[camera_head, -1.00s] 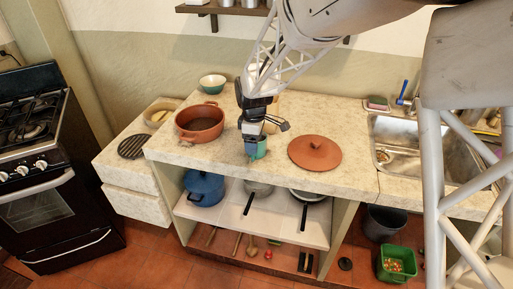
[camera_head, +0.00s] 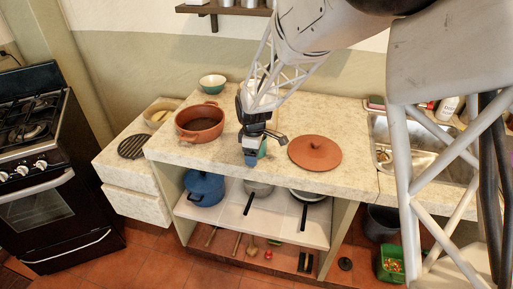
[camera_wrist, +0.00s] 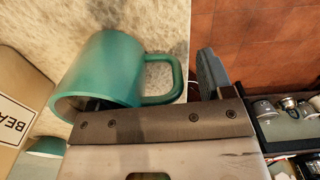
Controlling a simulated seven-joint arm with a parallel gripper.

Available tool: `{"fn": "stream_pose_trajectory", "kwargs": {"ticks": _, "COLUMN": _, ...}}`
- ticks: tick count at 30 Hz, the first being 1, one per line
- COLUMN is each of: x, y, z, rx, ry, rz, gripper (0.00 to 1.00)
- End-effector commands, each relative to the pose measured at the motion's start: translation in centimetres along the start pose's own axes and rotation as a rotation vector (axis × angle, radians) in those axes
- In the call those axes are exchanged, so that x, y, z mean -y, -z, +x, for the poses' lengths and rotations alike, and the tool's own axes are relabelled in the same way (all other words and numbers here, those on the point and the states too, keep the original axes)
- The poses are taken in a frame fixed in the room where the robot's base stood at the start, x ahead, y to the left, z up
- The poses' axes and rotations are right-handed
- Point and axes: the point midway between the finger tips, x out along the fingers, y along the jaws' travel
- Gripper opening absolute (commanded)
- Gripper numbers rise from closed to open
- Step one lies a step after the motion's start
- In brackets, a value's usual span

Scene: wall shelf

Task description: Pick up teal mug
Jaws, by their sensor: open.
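The teal mug (camera_head: 262,149) stands near the front edge of the counter, mostly hidden by my gripper (camera_head: 251,155) in the head view. In the wrist view the mug (camera_wrist: 105,70) fills the upper left, with its handle pointing right. My gripper (camera_wrist: 152,92) is open there. One finger shows right of the handle, apart from it. The other is mostly hidden, a dark piece of it showing at the mug's mouth; I cannot tell whether it is inside the mug or touches it.
A terracotta pot (camera_head: 200,123) stands left of my gripper and a terracotta lid (camera_head: 314,153) lies to its right. In the wrist view a box (camera_wrist: 22,95) with lettering is close to the mug's left side. The counter drops off in front.

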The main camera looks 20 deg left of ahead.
Motion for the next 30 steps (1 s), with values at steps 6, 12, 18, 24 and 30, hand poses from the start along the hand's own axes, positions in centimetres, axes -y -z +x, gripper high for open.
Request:
{"fn": "stream_pose_trajectory", "kwargs": {"ticks": 6, "x": 0.0, "y": 0.0, "z": -0.02, "rx": 0.0, "ry": 0.0, "rz": 0.0, "gripper": 0.74}}
{"fn": "stream_pose_trajectory", "kwargs": {"ticks": 12, "x": 0.0, "y": 0.0, "z": -0.02, "rx": 0.0, "ry": 0.0, "rz": 0.0, "gripper": 0.6}}
{"fn": "stream_pose_trajectory", "kwargs": {"ticks": 18, "x": 0.0, "y": 0.0, "z": -0.02, "rx": 0.0, "ry": 0.0, "rz": 0.0, "gripper": 0.29}}
{"fn": "stream_pose_trajectory", "kwargs": {"ticks": 24, "x": -0.02, "y": 0.01, "z": -0.07, "rx": 0.0, "ry": 0.0, "rz": 0.0, "gripper": 0.09}}
{"fn": "stream_pose_trajectory", "kwargs": {"ticks": 30, "x": -0.01, "y": 0.01, "z": -0.05, "rx": 0.0, "ry": 0.0, "rz": 0.0, "gripper": 0.09}}
